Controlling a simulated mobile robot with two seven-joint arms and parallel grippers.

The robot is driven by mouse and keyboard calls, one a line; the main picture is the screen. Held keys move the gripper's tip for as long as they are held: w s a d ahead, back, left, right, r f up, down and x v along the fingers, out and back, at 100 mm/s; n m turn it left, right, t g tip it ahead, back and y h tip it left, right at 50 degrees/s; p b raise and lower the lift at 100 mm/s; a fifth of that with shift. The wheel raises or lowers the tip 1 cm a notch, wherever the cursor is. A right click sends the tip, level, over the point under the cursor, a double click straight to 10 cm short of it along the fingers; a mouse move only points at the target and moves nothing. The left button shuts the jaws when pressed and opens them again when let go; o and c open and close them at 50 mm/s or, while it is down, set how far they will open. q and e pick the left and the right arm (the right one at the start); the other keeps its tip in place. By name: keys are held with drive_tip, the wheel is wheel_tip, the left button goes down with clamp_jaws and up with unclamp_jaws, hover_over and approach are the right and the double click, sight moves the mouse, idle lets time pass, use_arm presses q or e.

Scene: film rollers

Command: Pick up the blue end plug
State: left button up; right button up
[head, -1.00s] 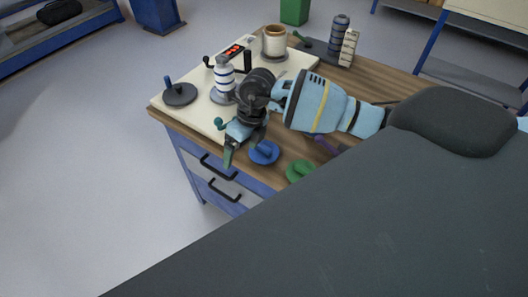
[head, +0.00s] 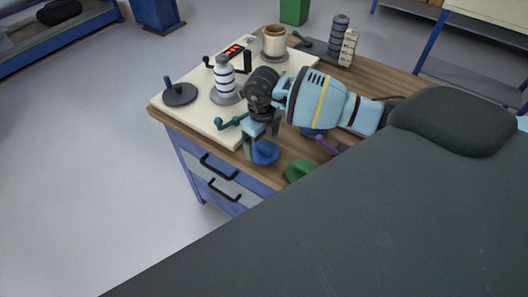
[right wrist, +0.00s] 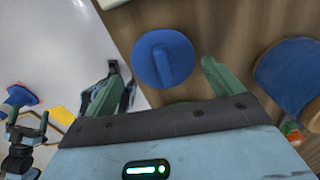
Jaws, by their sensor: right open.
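The blue end plug (head: 265,153) is a flat blue disc with a raised grip bar, lying on the wooden bench top near its front edge. It also shows in the right wrist view (right wrist: 153,45), beyond and between the fingertips. My right gripper (head: 262,145) points down over the plug, open and empty, and partly hides it in the head view. Its green fingers (right wrist: 160,72) stand apart to either side of the plug in the right wrist view. My left gripper (right wrist: 28,117) shows small at the lower left there, its fingers apart; it is outside the head view.
A green end plug (head: 299,171) lies close to the right. A blue cylinder (right wrist: 288,80) stands on the bench, mostly behind my right arm in the head view.

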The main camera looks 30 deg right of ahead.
sight(264, 147)
drive_tip(key=f, duration=0.4)
drive_tip(key=shift+d+f, duration=0.1)
drive_tip(key=shift+d, duration=0.15)
drive_tip(key=c, duration=0.7)
